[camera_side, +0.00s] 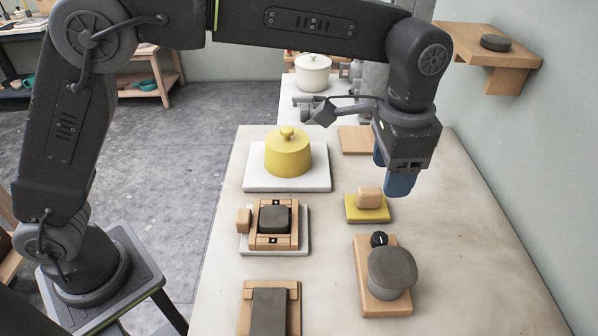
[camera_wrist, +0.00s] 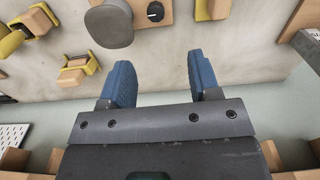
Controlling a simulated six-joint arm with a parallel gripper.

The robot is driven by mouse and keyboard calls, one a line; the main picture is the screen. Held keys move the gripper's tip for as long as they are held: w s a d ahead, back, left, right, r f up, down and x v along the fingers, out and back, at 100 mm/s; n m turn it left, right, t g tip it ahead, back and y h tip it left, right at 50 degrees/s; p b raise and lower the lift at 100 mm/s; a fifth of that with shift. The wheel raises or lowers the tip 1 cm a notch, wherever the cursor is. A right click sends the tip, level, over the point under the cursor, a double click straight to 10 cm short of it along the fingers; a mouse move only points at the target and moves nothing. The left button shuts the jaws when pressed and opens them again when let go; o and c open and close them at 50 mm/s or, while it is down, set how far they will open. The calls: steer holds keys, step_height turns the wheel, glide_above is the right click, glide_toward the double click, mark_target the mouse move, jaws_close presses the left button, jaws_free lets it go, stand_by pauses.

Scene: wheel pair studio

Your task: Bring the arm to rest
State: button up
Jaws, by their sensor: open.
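My gripper (camera_side: 392,172) hangs from my arm above the right side of the table (camera_side: 470,270). Its two blue fingers point down, apart and with nothing between them. In the side view it is just above and behind a yellow block with a wooden handle (camera_side: 368,203), and no contact shows. In the wrist view my gripper (camera_wrist: 160,82) shows both blue fingers spread over bare surface.
A yellow lidded pot (camera_side: 288,155) stands on a white slab. In front are a wooden frame with a dark block (camera_side: 274,216) and a wooden board with a grey round pad (camera_side: 391,268). A wall shelf (camera_side: 490,50) holds a dark disc. The table's right front is clear.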

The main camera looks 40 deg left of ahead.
steer(key=s+a+r+n+t, duration=0.1)
steer(key=s+a+r+n, duration=0.2)
steer(key=a, duration=0.5)
steer(key=s+a+r+n+t, duration=0.1)
steer(key=s+a+r, duration=0.3)
steer(key=a, duration=0.4)
steer(key=s+a+f+n+t, duration=0.3)
steer(key=s+a, duration=0.6)
steer(key=s, duration=0.4)
step_height(320, 180, down, 2)
steer(key=shift+a+f+n, duration=0.15)
steer(key=shift+a+n, duration=0.25)
steer(key=shift+n, duration=0.4)
steer(key=shift+w, duration=0.1)
